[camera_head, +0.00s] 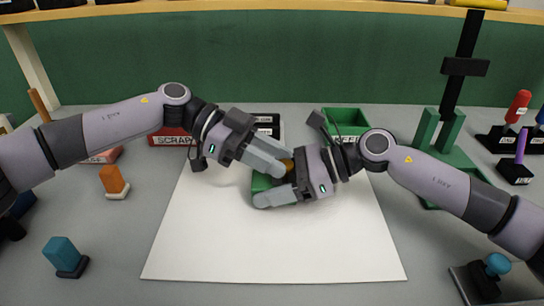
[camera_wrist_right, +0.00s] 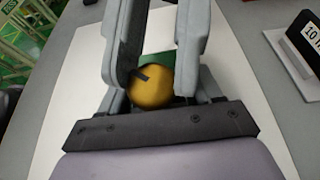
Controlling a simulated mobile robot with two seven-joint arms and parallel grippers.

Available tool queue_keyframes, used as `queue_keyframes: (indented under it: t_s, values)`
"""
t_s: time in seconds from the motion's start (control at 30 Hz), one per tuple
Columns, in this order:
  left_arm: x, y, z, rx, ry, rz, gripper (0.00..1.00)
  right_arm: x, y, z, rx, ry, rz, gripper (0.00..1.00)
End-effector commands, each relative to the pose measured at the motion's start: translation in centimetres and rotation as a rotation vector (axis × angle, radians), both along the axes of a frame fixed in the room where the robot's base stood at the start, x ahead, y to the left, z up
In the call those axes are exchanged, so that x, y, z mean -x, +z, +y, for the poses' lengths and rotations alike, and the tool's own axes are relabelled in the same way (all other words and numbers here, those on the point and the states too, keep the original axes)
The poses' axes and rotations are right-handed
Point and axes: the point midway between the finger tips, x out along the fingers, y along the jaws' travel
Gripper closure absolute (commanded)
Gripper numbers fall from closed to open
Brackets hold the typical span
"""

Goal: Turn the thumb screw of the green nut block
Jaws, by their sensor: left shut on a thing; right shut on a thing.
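The green nut block (camera_head: 262,183) shows in the head view under the fingers of my left gripper (camera_head: 277,165), low over the white sheet. The left gripper is shut on it, though the contact is mostly hidden. The yellow thumb screw (camera_head: 288,165) faces my right gripper (camera_head: 268,194). In the right wrist view the round yellow thumb screw (camera_wrist_right: 150,88), with a dark mark on it, sits between the two grey fingers near the palm. The green block (camera_wrist_right: 154,59) shows just beyond it. My right gripper (camera_wrist_right: 155,40) is shut on the thumb screw.
The white sheet (camera_head: 270,255) is clear in front. Behind stand a red SCRAP bin (camera_head: 172,138) and a green KEEP bin (camera_head: 346,117). A green stand (camera_head: 450,150) with a black post is at right. An orange-handled piece (camera_head: 113,180) and a teal one (camera_head: 63,254) stand at left.

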Motion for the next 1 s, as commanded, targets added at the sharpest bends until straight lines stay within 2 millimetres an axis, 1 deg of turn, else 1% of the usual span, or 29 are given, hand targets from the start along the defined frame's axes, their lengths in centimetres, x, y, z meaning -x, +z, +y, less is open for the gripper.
queue_keyframes:
  t_s: [0.37,0.4,0.67,0.77,0.87,1.0]
  values:
    - [-0.1,0.0,0.1,0.002,-0.008,0.002,0.98,0.1,0.1,0.0,-0.002,0.002,0.0,0.73]
    - [-0.1,0.0,0.1,0.002,-0.008,0.002,0.58,0.1,0.1,0.0,-0.002,0.002,0.0,0.73]
    - [-0.1,0.0,0.1,0.001,-0.009,0.001,0.58,0.0,0.1,0.0,-0.002,0.001,0.0,0.73]
    - [-0.2,0.2,0.4,0.001,-0.009,0.001,0.58,0.0,0.1,0.0,-0.002,0.001,0.0,0.73]
    - [-0.5,0.6,1.4,0.001,-0.007,0.0,0.58,0.0,0.1,0.0,-0.002,0.0,0.0,0.73]
    - [-1.3,1.7,3.8,0.002,-0.004,-0.001,0.58,0.0,0.1,0.0,-0.001,0.0,0.0,0.73]
